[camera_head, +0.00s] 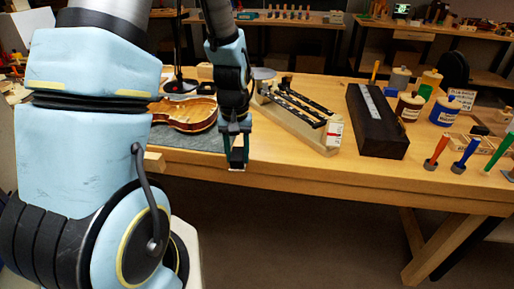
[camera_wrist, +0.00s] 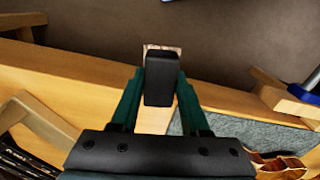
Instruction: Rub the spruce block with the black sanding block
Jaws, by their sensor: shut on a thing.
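My gripper (camera_wrist: 158,88) is shut on the black sanding block (camera_wrist: 160,78), with one green finger on each side of it. In the head view my gripper (camera_head: 237,155) points down over the front edge of the bench. The pale spruce block (camera_wrist: 155,120) lies under the sanding block in the wrist view, which hides most of it. Its pale wood shows at both ends of the sanding block. I cannot tell whether the two blocks touch.
A violin body (camera_head: 187,115) lies on a grey mat (camera_head: 190,138) left of my gripper. A wooden stand with dark fingerboards (camera_head: 302,108) stands close on the right, then a long black case (camera_head: 376,125), jars and handled tools. The bench's front edge (camera_head: 330,180) is near.

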